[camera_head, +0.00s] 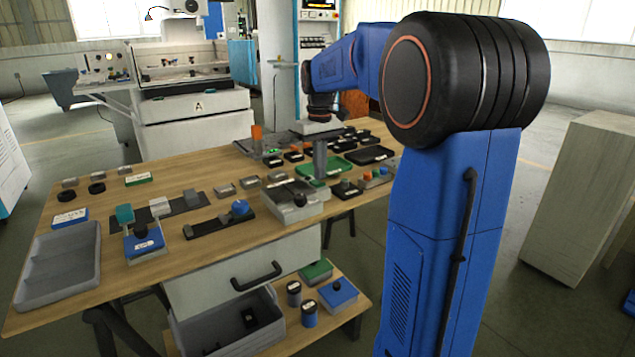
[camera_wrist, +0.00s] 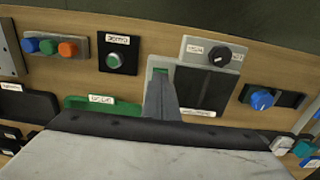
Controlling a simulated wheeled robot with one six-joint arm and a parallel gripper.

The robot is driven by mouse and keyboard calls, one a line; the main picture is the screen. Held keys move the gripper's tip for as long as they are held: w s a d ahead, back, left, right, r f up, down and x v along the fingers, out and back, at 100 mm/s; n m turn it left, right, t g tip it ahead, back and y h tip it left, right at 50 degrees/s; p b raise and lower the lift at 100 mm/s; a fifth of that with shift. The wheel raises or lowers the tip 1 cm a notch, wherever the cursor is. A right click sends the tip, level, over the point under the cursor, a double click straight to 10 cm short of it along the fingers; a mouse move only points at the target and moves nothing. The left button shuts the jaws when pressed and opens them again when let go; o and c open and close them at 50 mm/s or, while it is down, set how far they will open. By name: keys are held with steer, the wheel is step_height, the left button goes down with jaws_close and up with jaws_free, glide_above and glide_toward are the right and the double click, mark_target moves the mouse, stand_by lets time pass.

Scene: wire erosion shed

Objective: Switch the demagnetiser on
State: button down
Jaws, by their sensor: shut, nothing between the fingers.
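A grey box with dark top plates (camera_wrist: 205,88) and a black knob (camera_wrist: 219,55) is in the middle of the wrist view; it also shows in the head view (camera_head: 303,213). A small green part (camera_wrist: 160,71) shows at its left edge, partly hidden by my gripper. My gripper (camera_wrist: 159,80) is shut and empty, pointing down at that green part. It shows in the head view too (camera_head: 319,178); contact cannot be told. A black box with a green button (camera_wrist: 117,60) stands to the left in the wrist view. Its label may begin "DEM", so which unit is the demagnetiser is unclear.
A blue-knobbed fixture (camera_head: 239,207) and a grey sectioned tray (camera_head: 88,238) are on the wooden bench (camera_head: 125,280). A drawer (camera_head: 240,270) hangs below.

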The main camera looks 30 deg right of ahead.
mark_target(319, 183)
steer(key=shift+f, duration=0.75)
stand_by(0.8)
steer(key=shift+r, duration=3.5)
steer(key=s+a+f+t, duration=0.1)
steer(key=s+a+f, duration=0.1)
steer(key=s+a, duration=0.45)
steer(key=s+a+f+t, duration=0.15)
steer(key=s+a, duration=0.25)
steer(key=s, duration=0.5)
steer(key=s+a+f+t, duration=0.1)
steer(key=s+a+f, duration=0.1)
steer(key=s+f, duration=0.4)
steer(key=s+a+f+t, duration=0.1)
steer(key=s+a+f, duration=0.2)
steer(key=s+f, duration=0.3)
steer(key=s, duration=0.2)
steer(key=shift+s+a, duration=0.15)
steer(key=shift+s, duration=0.2)
